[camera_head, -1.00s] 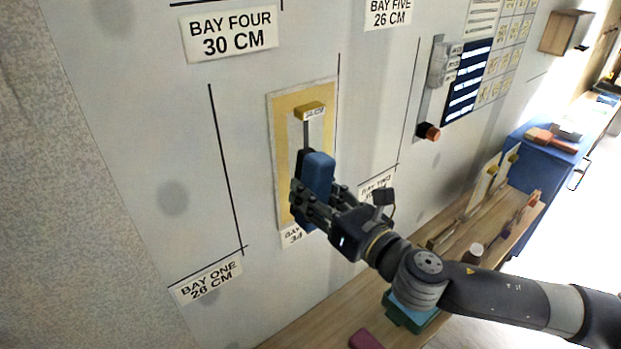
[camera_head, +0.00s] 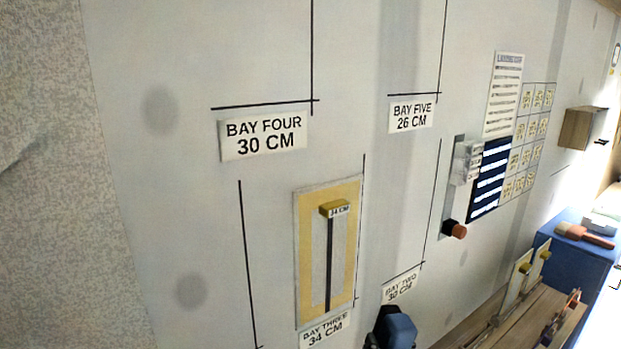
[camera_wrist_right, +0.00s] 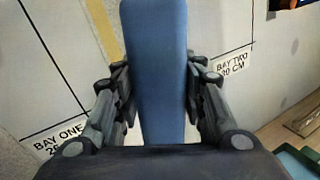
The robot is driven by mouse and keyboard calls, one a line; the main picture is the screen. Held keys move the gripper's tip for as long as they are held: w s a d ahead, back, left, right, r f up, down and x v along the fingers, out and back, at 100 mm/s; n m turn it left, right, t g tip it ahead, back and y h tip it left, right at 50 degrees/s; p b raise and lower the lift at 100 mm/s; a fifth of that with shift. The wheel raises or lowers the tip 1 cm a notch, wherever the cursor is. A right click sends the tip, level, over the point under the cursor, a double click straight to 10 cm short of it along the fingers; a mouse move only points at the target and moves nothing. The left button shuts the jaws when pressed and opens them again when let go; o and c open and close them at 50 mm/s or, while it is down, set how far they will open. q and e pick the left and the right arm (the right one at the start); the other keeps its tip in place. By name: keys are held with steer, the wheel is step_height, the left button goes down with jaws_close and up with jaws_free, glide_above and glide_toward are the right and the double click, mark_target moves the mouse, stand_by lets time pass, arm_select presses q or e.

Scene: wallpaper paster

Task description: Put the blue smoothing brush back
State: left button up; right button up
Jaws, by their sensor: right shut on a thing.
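My right gripper (camera_wrist_right: 157,85) is shut on the brush, one finger on each side. In the head view only a dark part beside the brush shows. My left gripper is not in view. I cannot make out a resting place for the brush.
A yellow-edged strip (camera_head: 301,255) with a yellow-topped holder (camera_head: 334,208) is on the wall in Bay Three. A blue cabinet (camera_head: 573,257) and a wooden bench (camera_head: 520,325) stand at the right.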

steer(key=s+d+f+m+h, duration=0.2)
steer(key=s+d+h, duration=0.1)
steer(key=d, duration=0.3)
steer(key=shift+s+f+h, duration=0.2)
steer(key=shift+f+h, duration=0.2)
